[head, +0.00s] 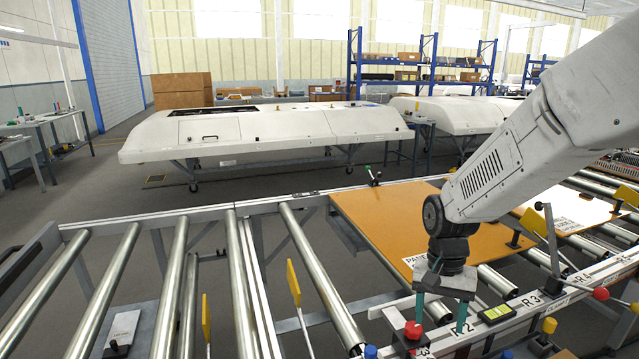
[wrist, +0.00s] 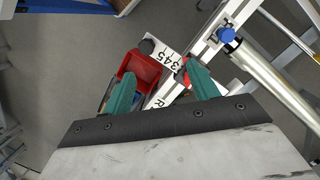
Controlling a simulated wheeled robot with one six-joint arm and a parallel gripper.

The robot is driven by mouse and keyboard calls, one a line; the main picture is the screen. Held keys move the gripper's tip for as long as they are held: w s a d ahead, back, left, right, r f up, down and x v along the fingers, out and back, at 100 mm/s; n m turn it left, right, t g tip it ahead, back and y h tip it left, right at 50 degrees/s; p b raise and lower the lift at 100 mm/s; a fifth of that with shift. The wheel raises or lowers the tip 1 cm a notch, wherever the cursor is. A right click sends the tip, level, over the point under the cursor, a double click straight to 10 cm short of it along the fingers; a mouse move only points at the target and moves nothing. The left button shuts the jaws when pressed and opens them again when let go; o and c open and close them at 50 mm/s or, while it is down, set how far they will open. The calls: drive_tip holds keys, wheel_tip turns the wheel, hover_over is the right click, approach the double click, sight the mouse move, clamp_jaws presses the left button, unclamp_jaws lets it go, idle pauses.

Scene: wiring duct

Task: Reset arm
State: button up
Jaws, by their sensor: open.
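My gripper (head: 440,312) hangs from my arm at the right of the head view, over the front rail of the roller frame near the "R 2" marking. Its two green fingers are apart. In the wrist view the gripper (wrist: 160,88) shows the same spread fingers with nothing held between them. A red knob (head: 413,330) is close to the left finger in the head view. In the wrist view a red bin (wrist: 138,68) lies beyond the left finger, and a small red part shows beside the right finger. Whether the fingers touch anything cannot be told.
Metal rollers (head: 245,290) fill the front left, with yellow paddles (head: 293,283) standing between them. An orange panel (head: 385,220) lies on the frame behind my gripper. A labelled rail (head: 545,302) carries coloured knobs. Open floor (head: 80,190) lies beyond the frame.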

drive_tip(key=s+d+r+n+t, duration=0.1)
drive_tip(key=s+r+n, duration=0.1)
drive_tip(key=s+r, duration=0.5)
drive_tip(key=s+d+r+n+t, duration=0.1)
drive_tip(key=s+r+n+t, duration=0.1)
drive_tip(key=s+r, duration=0.6)
drive_tip(key=s+n, duration=0.1)
drive_tip(key=s, duration=0.6)
